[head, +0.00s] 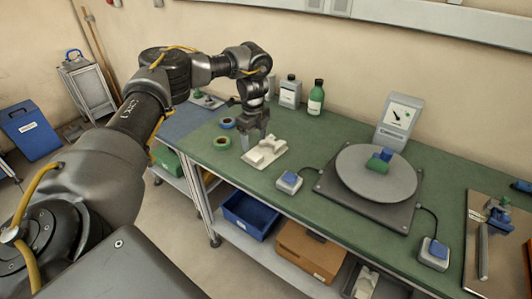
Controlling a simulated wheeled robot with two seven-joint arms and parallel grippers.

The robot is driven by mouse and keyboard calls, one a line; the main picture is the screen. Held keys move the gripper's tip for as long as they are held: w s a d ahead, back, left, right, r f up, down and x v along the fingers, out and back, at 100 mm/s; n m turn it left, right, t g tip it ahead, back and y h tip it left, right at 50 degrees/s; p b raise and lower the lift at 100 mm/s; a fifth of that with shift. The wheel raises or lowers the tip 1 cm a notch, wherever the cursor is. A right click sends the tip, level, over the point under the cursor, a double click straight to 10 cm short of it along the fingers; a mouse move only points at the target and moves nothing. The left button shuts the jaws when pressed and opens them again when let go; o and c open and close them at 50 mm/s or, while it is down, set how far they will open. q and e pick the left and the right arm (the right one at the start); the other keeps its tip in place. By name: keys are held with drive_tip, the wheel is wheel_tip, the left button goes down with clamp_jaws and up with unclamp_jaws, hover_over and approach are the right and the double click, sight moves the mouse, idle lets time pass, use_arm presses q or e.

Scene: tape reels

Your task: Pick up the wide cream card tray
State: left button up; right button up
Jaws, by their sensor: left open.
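The cream card tray (276,158) lies on the green-topped workbench, left of the bench's middle, in the head view. It has a flat base with raised cream parts on top. My left gripper (256,142) points down over the tray's back left part, with its jaws open. The fingers hide some of the tray's far side, and I cannot tell whether they touch it. My right gripper is out of view.
A green reel (222,143) and a blue reel (227,123) lie left of the tray. A green bottle (316,98) and a grey container (290,92) stand behind.

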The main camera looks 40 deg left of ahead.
sight(254, 155)
use_arm(q)
drive_tip(key=shift+a+f, duration=0.1)
drive_tip(key=shift+f, duration=0.75)
drive_tip(key=shift+s+f, duration=0.1)
drive_tip(key=shift+f+p, duration=0.3)
wheel_tip(254, 155, down, 4)
drive_tip(key=shift+f+p, duration=0.25)
drive_tip(key=shift+p, duration=0.35)
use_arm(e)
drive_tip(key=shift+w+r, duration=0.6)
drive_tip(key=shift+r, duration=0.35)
use_arm(q)
drive_tip(key=c, duration=1.2)
